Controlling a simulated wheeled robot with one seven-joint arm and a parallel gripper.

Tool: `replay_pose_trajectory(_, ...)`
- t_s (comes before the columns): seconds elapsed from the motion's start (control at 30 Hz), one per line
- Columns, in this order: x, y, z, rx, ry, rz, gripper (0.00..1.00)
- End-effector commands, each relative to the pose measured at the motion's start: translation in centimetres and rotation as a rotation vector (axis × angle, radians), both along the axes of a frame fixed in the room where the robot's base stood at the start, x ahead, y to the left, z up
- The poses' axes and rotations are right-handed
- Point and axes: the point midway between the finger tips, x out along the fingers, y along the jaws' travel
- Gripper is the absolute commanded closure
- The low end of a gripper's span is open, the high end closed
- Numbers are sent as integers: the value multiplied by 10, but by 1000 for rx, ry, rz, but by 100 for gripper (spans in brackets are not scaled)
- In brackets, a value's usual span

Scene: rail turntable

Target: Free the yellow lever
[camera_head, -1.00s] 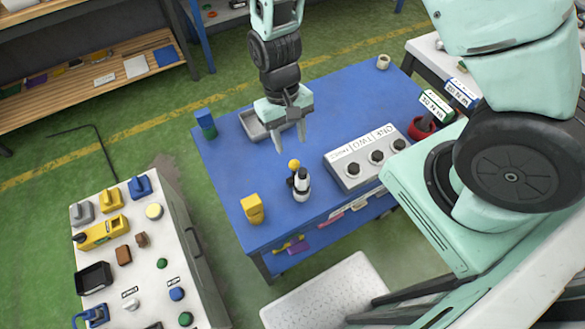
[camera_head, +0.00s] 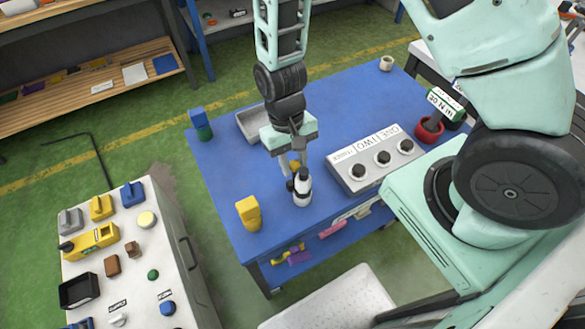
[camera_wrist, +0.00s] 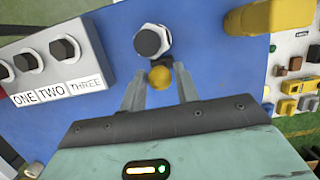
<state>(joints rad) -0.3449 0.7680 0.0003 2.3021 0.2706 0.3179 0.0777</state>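A yellow ball knob (camera_wrist: 160,77), which looks like the lever's end, sits beside a small white device with a black top (camera_wrist: 152,40). In the head view this device (camera_head: 301,188) stands on the blue table, and the yellow knob (camera_head: 295,164) is partly hidden by my fingers. My gripper (camera_head: 291,163) is pointing down at it. In the wrist view my gripper (camera_wrist: 160,88) is open, with one finger on each side of the yellow knob and gaps showing. I cannot tell how the lever is held below the knob.
A grey box (camera_head: 349,178) with several black knobs, labelled ONE, TWO, THREE, stands close on the right. A yellow block (camera_head: 247,212) stands to the left near the front edge. A grey tray (camera_head: 254,124) lies behind.

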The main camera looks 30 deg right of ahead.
Motion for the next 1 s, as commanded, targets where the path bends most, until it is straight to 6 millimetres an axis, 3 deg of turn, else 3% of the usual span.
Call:
replay_pose_trajectory(0.07,0,0,0,0,0,0,88)
replay_pose_trajectory(1.0,18,0,-2,0,-4,0,88)
